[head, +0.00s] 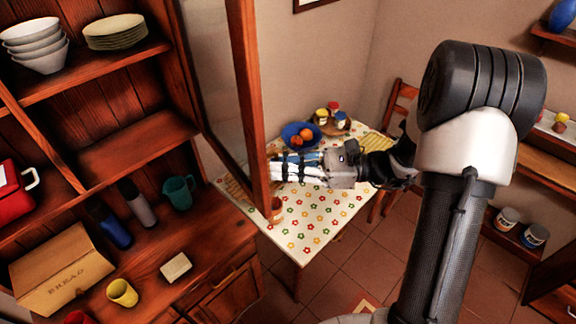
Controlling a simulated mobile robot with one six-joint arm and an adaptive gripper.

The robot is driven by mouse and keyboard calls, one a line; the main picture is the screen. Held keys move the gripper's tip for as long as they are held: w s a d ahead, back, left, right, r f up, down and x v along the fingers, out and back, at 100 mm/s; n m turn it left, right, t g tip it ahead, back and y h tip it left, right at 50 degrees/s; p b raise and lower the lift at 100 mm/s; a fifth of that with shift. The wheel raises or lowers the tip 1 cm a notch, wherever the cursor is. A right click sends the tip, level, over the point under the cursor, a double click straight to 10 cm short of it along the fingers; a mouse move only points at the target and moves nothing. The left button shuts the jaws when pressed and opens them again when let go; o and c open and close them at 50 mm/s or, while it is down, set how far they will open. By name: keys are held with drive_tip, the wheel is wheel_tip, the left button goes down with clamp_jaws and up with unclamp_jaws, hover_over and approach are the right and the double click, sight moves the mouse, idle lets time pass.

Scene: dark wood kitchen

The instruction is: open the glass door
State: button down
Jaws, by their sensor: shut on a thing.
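The glass door (250,100) is a tall wood-framed pane on the right side of the dark wood cabinet (140,140). It stands swung out from the cabinet front, and the shelves behind it are exposed. My gripper (280,170) reaches in from the right and is shut at the door's outer wooden edge. The exact grip point, and any handle there, is hidden behind the fingers and the frame.
The shelves hold white bowls (35,44), plates (115,31), bottles (110,224), a teal jug (179,192) and a bread box (61,270). A table (320,225) with a blue fruit bowl (300,135) stands behind the door, with a chair (403,92) beside it. Tiled floor is clear in front.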

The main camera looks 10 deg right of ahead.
drive_tip(key=shift+w+a+r, duration=0.1)
drive_tip(key=shift+w+r, duration=0.15)
drive_tip(key=shift+w, duration=0.05)
drive_tip(key=c, duration=2.1)
unclamp_jaws()
drive_tip(key=shift+w, duration=0.1)
drive_tip(key=shift+o, duration=0.9)
drive_tip(key=shift+w+a+f, duration=0.2)
drive_tip(key=shift+w, duration=0.05)
drive_tip(key=shift+o, duration=1.1)
drive_tip(key=v, duration=1.2)
drive_tip(key=shift+s+f, duration=0.1)
drive_tip(key=shift+s, duration=0.05)
